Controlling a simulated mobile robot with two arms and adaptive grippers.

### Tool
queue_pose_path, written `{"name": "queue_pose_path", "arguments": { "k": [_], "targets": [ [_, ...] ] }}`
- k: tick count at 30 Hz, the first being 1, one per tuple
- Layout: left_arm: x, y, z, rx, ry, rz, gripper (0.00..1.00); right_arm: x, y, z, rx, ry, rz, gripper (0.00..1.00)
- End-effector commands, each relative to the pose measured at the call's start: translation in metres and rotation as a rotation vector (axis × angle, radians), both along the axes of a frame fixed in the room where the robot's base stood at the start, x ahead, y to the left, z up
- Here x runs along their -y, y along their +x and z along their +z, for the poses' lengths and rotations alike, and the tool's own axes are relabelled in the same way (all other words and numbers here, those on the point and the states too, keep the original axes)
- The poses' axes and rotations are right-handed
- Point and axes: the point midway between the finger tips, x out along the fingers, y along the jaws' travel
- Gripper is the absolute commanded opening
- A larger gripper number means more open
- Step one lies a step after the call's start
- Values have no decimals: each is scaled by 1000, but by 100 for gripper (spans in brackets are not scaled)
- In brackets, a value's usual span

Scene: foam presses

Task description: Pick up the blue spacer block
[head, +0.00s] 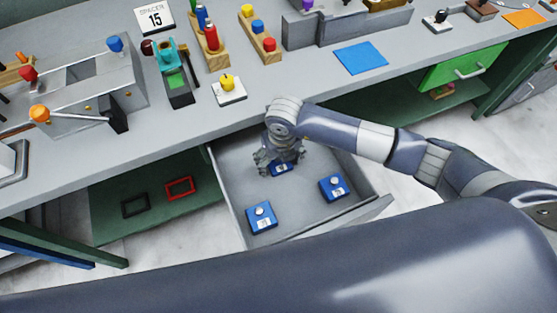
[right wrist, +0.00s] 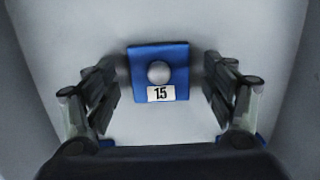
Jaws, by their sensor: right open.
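A blue spacer block (right wrist: 140,80) with a round grey knob and a white label reading 15 lies on the floor of an open drawer. In the head view it (head: 282,170) shows partly under my right gripper (head: 279,160). The right gripper points down into the drawer, over that block. In the right wrist view its open fingers (right wrist: 160,85) stand on both sides of the block, with gaps between them and it. Two more blue blocks, front left (head: 261,218) and right (head: 333,188), lie in the drawer; their numbers are too small to read. My left gripper is not in view.
The grey drawer (head: 232,196) has raised walls around the gripper. The workbench top (head: 300,78) is above and behind it. A card reading SPACER 15 (head: 154,17) stands on the bench. A green fixture (head: 175,80) and a yellow-knobbed block (head: 228,90) sit near the bench edge.

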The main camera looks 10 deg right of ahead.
Motion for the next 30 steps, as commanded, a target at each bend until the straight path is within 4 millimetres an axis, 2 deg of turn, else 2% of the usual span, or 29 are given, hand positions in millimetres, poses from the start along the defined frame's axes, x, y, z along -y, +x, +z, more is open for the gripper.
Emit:
{"name": "queue_pose_path", "arguments": {
  "k": [5,9,12,20,23,26,30],
  "targets": [
    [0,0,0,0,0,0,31,0,0,0,0,0,0,74],
    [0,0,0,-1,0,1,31,0,0,0,0,1,0,43],
    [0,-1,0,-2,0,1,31,0,0,0,0,1,0,25],
    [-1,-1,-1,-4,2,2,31,0,0,1,0,1,0,25],
    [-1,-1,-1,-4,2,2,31,0,1,7,2,2,0,25],
    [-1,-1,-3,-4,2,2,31,0,2,21,5,3,1,25],
    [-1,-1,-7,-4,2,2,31,-1,2,50,7,3,2,25]
  ]
}}
